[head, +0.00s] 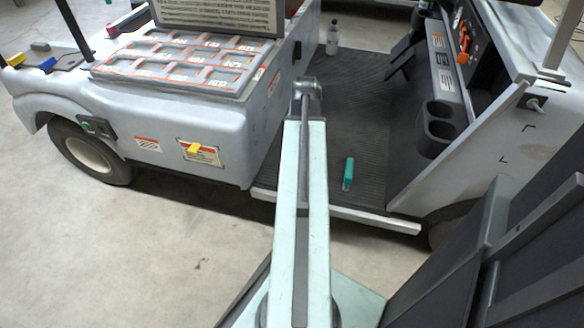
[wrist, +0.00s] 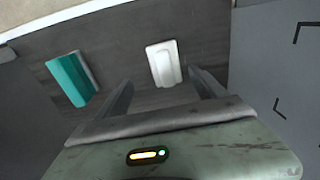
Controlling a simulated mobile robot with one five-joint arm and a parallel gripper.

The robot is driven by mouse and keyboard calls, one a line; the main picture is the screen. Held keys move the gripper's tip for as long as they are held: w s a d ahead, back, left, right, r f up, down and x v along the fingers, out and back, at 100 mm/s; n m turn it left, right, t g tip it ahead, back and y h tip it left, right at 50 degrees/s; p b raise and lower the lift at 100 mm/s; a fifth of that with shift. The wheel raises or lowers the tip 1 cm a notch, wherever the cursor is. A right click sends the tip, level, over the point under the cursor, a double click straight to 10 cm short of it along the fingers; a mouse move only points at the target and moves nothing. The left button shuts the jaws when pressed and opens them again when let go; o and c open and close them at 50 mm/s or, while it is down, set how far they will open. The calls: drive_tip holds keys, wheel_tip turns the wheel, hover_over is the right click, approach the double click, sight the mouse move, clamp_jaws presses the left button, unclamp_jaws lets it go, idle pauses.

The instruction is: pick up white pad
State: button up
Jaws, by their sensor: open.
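The white pad (wrist: 164,63) lies on the cart's dark ribbed floor in the wrist view, ahead of my gripper and a little right of the middle of its jaws. My gripper (wrist: 164,88) is open, with its two dark fingers apart and nothing between them. The pad appears just beyond the fingertips, not touching them as far as I can tell. In the head view the pad does not show, and my arm covers part of the floor there.
A teal block (head: 348,174) lies on the cart floor; in the wrist view a teal block (wrist: 70,80) is left of the pad. A bottle (head: 332,38) stands at the floor's far end. The cup holder console (head: 436,128) and seat base (head: 220,150) flank the floor.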

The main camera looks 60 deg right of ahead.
drive_tip(key=f+b, duration=0.5)
drive_tip(key=w+f+b, duration=0.1)
drive_tip(key=f+b, duration=0.1)
drive_tip(key=f, duration=0.1)
drive_tip(key=shift+w+b, duration=0.1)
drive_tip(key=shift+b, duration=0.3)
drive_tip(key=shift+r, duration=0.15)
drive_tip(key=shift+c, duration=0.3)
drive_tip(key=c, duration=1.4)
drive_tip(key=shift+r, duration=0.1)
